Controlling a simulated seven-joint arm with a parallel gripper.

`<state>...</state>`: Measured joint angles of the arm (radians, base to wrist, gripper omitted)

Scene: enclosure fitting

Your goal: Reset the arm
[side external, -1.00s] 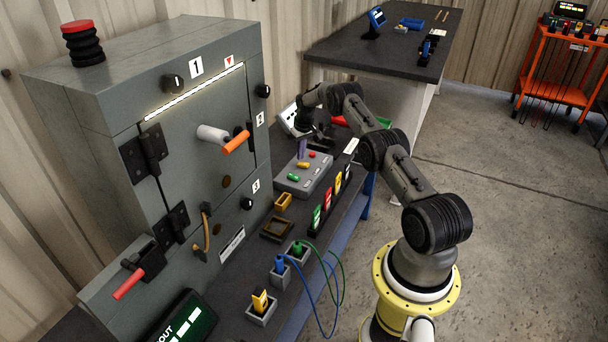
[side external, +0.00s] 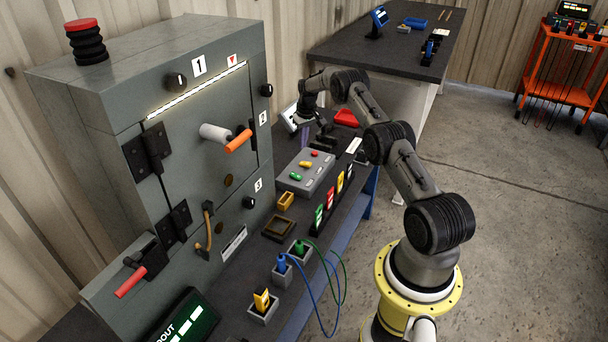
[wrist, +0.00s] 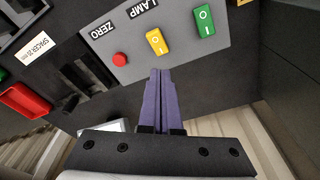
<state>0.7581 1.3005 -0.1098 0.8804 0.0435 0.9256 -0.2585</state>
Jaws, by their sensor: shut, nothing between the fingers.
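My gripper (wrist: 158,76) shows in the wrist view with its two purple fingers pressed together and nothing between them. The fingertips appear over the edge of the grey switch panel (wrist: 140,60), apparently above it. In the side view my gripper (side external: 304,134) hangs over the bench behind the switch panel (side external: 290,183), with its fingers small and partly hard to make out. The panel carries a red button (wrist: 120,59), a yellow switch (wrist: 157,41) and a green switch (wrist: 205,21); the wrist view shows their labels ZERO and LAMP.
The grey cabinet (side external: 190,75) with an orange handle (side external: 238,141) stands left. A red tray (side external: 346,118) lies beyond the panel. Colored cards (side external: 330,198) stand along the bench's front edge. Blue and green cables (side external: 325,290) loop in front. A second table (side external: 370,50) is behind.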

